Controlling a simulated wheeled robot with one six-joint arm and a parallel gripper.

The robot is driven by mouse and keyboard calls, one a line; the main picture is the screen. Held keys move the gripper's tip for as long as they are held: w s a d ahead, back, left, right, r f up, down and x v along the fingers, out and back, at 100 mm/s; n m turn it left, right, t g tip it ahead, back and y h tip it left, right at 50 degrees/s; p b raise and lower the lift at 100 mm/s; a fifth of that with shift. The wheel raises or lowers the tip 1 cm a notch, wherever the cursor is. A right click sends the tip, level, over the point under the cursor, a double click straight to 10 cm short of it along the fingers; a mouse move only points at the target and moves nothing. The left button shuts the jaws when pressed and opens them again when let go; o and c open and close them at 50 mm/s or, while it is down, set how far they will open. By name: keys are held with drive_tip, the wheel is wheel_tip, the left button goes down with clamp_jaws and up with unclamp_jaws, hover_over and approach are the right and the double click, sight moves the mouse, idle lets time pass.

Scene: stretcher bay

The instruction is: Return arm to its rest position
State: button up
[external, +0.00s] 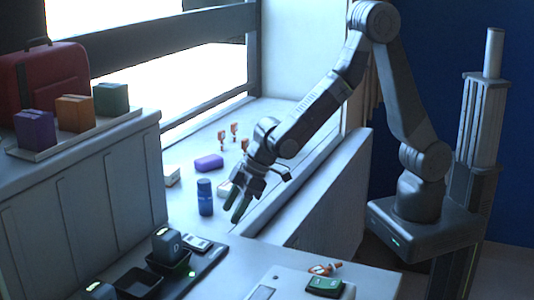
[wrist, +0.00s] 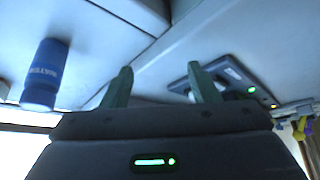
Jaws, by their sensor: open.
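My gripper (external: 241,208) hangs at the end of my bent arm, over the near edge of the white bench by the window. Its two green-tipped fingers point down and are apart, with nothing between them. In the wrist view my gripper (wrist: 165,88) shows its two fingers spread and empty. A blue bottle (external: 205,197) stands upright on the bench just left of the fingers, apart from them. The bottle also shows at the left of the wrist view (wrist: 45,75).
A black tray (external: 204,262) with a charger-like device (external: 167,246) and a green pack (external: 324,286) are on the front counter. A raised panel (external: 325,195) stands right of the bench.

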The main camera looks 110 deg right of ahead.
drive_tip(key=shift+w+a+r, duration=0.2)
drive_tip(key=shift+w+r, duration=0.05)
drive_tip(key=shift+w, duration=0.25)
drive_tip(key=shift+w+a+r, duration=0.2)
drive_tip(key=shift+w+a, duration=0.05)
drive_tip(key=shift+w, duration=0.2)
drive_tip(key=shift+w+a+r, duration=0.2)
drive_tip(key=shift+w+r, duration=0.05)
drive_tip(key=shift+w, duration=0.25)
drive_tip(key=shift+o, duration=0.4)
idle(0.7)
